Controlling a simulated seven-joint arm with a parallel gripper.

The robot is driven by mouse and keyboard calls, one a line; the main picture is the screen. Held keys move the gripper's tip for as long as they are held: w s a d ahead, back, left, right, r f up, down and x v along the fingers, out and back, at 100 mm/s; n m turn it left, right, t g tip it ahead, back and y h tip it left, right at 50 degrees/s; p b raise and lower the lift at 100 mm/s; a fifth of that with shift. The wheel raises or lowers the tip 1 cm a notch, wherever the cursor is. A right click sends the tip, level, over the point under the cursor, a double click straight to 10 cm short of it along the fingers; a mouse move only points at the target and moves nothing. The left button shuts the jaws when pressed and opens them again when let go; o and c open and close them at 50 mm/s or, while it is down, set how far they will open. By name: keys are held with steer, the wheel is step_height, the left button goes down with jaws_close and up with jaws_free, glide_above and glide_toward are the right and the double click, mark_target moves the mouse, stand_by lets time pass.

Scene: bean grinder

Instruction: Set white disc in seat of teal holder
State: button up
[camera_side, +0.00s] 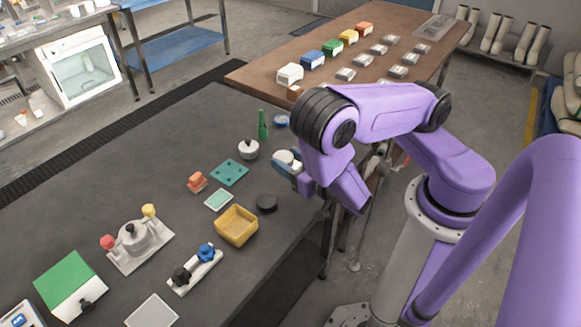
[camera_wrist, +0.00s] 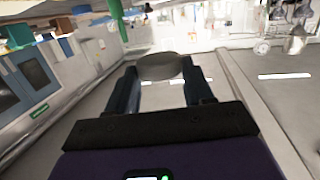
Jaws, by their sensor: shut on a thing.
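My gripper (camera_side: 288,163) is shut on the white disc (camera_side: 284,157) and holds it near the right edge of the dark table. In the wrist view the disc (camera_wrist: 160,66) shows as a grey-white round piece between the two fingertips (camera_wrist: 161,78). A flat teal plate with small dark spots, likely the teal holder (camera_side: 229,173), lies on the table left of my gripper in the side view. Its seat is too small to make out. The disc is apart from this plate. The plate is not identifiable in the wrist view.
A white knobbed pot (camera_side: 248,149) and a green bottle (camera_side: 263,126) stand behind the plate. A red piece (camera_side: 197,182), a pale teal-edged square (camera_side: 218,199), a black disc (camera_side: 266,203) and a yellow bin (camera_side: 237,226) lie nearby. The table's far left is clear.

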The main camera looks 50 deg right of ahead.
steer(key=w+d+r+n+y, duration=0.1)
steer(key=w+d+r+y, duration=0.15)
steer(key=w, duration=0.35)
steer(key=w+d+r+n+y, duration=0.1)
steer(key=w+d+r, duration=0.1)
steer(key=w+r, duration=0.3)
steer(key=m+h, duration=0.2)
steer(key=h, duration=0.1)
glide_above(290, 194)
steer(key=w, duration=0.1)
step_height(290, 194, down, 7)
steer(key=shift+f, duration=0.2)
steer(key=shift+s+d+r+h, duration=0.15)
steer(key=shift+s+h, duration=0.1)
steer(key=shift+s, duration=0.35)
steer(key=shift+f, duration=4.85)
steer(key=shift+f, duration=0.15)
steer(key=o, duration=1)
